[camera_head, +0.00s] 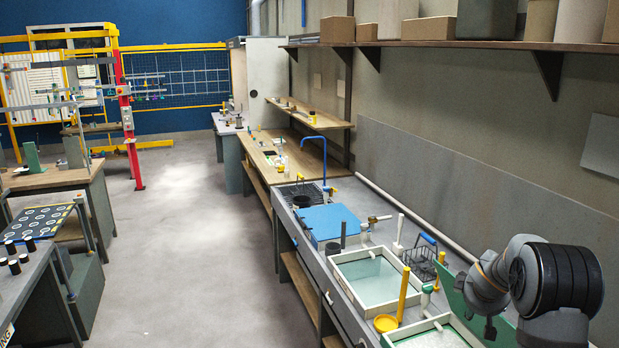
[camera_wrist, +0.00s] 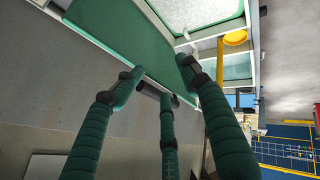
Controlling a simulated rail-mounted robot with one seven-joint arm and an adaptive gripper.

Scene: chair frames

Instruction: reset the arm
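My arm (camera_head: 555,285) is bent over the right end of the wet bench in the head view. My gripper (camera_wrist: 160,75) shows in the wrist view as three dark green fingers with black joints. The fingertips are spread apart and nothing is held between them. Beyond them in the wrist view are a green panel (camera_wrist: 95,35) and the grey wall side. In the head view my arm partly covers the green panel (camera_head: 453,292), and the fingers are hard to make out.
Close by are a white-rimmed basin (camera_head: 338,258), a yellow dish (camera_head: 385,323) with a yellow rod (camera_head: 403,295), and a black wire basket (camera_head: 420,262). A blue board (camera_head: 328,220) lies further along. A loaded shelf (camera_head: 480,44) runs above. The floor aisle (camera_head: 195,260) is clear.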

